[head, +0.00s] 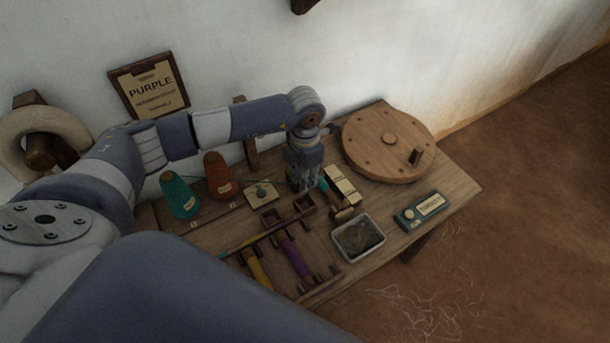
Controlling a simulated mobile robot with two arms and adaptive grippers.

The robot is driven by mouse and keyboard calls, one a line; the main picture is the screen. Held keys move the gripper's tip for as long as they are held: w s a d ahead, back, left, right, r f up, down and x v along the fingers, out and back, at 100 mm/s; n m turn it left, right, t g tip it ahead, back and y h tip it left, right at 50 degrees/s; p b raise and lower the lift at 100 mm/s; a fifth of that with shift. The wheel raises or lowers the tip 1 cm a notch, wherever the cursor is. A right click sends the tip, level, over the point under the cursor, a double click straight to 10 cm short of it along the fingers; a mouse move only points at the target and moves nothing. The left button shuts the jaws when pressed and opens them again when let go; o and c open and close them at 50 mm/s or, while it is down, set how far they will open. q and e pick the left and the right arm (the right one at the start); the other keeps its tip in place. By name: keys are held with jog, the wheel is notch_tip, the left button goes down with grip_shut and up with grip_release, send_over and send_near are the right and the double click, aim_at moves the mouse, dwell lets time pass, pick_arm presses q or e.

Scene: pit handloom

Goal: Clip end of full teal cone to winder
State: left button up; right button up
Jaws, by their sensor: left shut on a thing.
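A teal cone (180,197) stands upright at the left end of the wooden table, with a pale label. My left gripper (303,186) points down over the middle of the table, well right of the cone. It is shut, with a small teal piece (323,184) showing at its fingertips; I cannot make out its shape. A round wooden wheel (376,150) with a peg handle, apparently part of the winder, lies right of the gripper. Pale wooden blocks (343,186) sit just beside the gripper. The winder's clip cannot be told apart. My right gripper is out of view.
A red-brown cone (219,178) stands beside the teal one. In front are a rack with yellow and purple bobbins (295,257), a grey tray of dark stuff (358,238) and a teal device (422,210). A PURPLE board (149,86) is at the wall.

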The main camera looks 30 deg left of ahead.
pick_arm(q)
jog(key=shift+f+b, duration=0.4)
jog(key=shift+f, duration=0.2)
jog(key=shift+f+b, duration=0.5)
jog(key=shift+f, duration=0.2)
notch_tip(320, 180, down, 5)
jog(key=b, duration=0.3)
jog(key=shift+b, duration=0.4)
jog(key=shift+f+b, duration=0.4)
jog(key=shift+f, duration=0.1)
jog(key=o, duration=0.8)
jog(key=shift+o, duration=0.3)
